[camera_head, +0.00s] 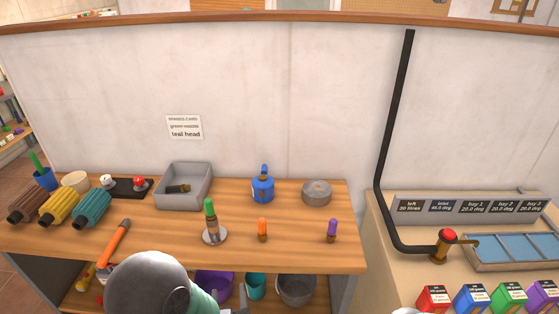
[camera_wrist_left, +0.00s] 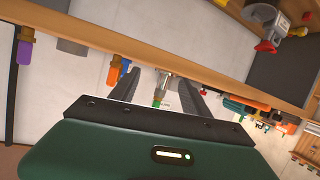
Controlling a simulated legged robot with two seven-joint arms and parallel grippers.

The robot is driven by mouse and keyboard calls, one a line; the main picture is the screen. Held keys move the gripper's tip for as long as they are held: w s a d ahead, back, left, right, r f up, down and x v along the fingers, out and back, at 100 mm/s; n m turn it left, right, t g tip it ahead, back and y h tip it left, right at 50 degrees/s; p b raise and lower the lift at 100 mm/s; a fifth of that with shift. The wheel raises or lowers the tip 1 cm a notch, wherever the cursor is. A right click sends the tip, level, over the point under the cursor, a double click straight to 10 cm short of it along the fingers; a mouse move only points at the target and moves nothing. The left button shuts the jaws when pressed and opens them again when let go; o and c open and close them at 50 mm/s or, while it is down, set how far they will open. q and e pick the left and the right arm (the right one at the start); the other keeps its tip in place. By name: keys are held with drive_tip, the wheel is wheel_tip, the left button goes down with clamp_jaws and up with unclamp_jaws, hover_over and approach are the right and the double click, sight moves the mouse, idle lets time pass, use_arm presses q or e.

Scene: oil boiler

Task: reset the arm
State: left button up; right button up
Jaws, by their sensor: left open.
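My left arm comes in at the bottom of the head view, where its grey rounded link hides part of the bench front. My left gripper (camera_wrist_left: 158,80) shows in the wrist view with its two dark fingers apart and nothing held between them. Beyond the fingers is the green-handled tool on its metal stand (camera_head: 211,225), which also shows in the wrist view (camera_wrist_left: 157,101). The gripper looks apart from the wooden bench (camera_head: 300,250). My right gripper is not in view.
On the bench are a grey tray (camera_head: 183,185), a blue can (camera_head: 263,189), a round grey pot (camera_head: 316,192), an orange-handled piece (camera_head: 262,230) and a purple-handled piece (camera_head: 332,230). Ribbed rollers lie at left. Bins (camera_head: 296,289) sit on the lower shelf. A black pipe (camera_head: 391,130) stands at right.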

use_arm(q)
drive_tip(key=s+a+r+m+g+h+p, duration=0.1)
drive_tip(key=s+a+r+g+p, duration=0.1)
drive_tip(key=s+g, duration=0.3)
drive_tip(key=s+a+r+m+g+h+p, duration=0.1)
drive_tip(key=s+a+r+m+g+p, duration=0.1)
drive_tip(key=s, duration=0.6)
drive_tip(key=a+r+g, duration=0.1)
drive_tip(key=a+g, duration=0.1)
drive_tip(key=g, duration=0.1)
drive_tip(key=shift+g+h+p, duration=0.3)
drive_tip(key=shift+g, duration=0.1)
